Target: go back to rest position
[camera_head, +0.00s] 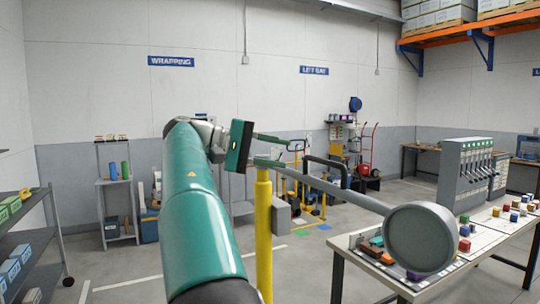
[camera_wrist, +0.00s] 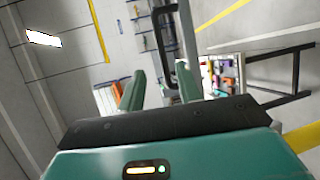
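My gripper (camera_head: 278,150) is in the middle of the head view, at the end of my raised green arm. In the wrist view its two green fingers (camera_wrist: 161,88) stand apart with nothing held between them. A yellow post (camera_head: 264,235) stands just below it in the head view. A grey bar with a round disc end (camera_head: 420,238) reaches right from near the post top. A black handle (camera_head: 328,161) rises beside the bar; it also shows past the fingers in the wrist view (camera_wrist: 157,45). I cannot tell how near the fingers are to the bar.
A table (camera_head: 350,271) with coloured blocks stands at the right, with a grey lever cabinet (camera_head: 466,175) behind it. Shelves (camera_head: 35,243) with boxes are at the left. A red hand truck (camera_head: 368,150) stands at the back. Floor at the left of my arm is clear.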

